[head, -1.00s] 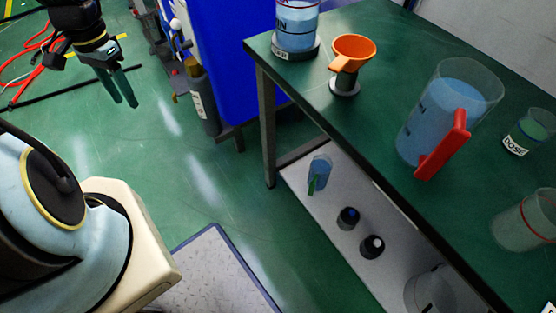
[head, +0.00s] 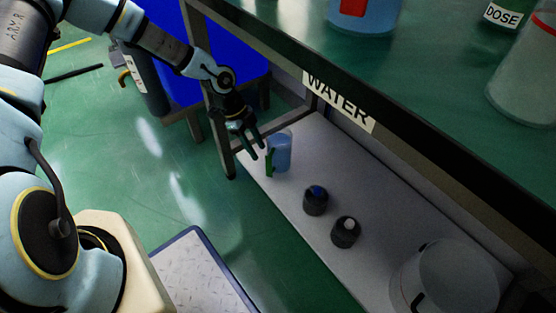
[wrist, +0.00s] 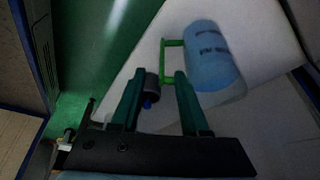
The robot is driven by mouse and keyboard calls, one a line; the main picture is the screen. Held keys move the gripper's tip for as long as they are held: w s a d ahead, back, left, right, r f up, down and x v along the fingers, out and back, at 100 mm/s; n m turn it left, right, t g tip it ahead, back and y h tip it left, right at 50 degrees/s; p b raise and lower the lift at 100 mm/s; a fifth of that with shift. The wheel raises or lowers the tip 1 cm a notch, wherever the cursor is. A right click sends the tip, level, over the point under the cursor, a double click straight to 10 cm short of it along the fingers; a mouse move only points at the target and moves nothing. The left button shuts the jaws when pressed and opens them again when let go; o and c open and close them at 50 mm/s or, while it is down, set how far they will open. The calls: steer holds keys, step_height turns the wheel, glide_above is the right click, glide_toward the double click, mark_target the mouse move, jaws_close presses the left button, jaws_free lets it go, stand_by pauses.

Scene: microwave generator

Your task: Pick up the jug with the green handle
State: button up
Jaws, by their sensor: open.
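The jug with the green handle (head: 281,151) stands on the white lower shelf under the table, near its far left end. It holds blue liquid, and its green handle (head: 269,162) faces the left front. In the wrist view the jug (wrist: 212,58) is beyond the fingertips, up and to the right, with its handle (wrist: 171,62) near the middle. My gripper (head: 250,143) is open and empty, just left of the jug and close to its handle. It also shows in the wrist view (wrist: 158,80), with its fingers apart and the handle ahead of the gap.
A large clear container (head: 445,280) is at the right. A table leg (head: 217,130) is left of my gripper.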

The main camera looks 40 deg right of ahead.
mark_target(266, 162)
steer(key=b+x, duration=0.3)
steer(key=x, duration=0.6)
steer(key=shift+d+f, duration=0.2)
steer(key=shift+f, duration=0.05)
steer(key=shift+c, duration=0.2)
jaws_close()
steer(key=shift+r, duration=0.1)
stand_by(0.8)
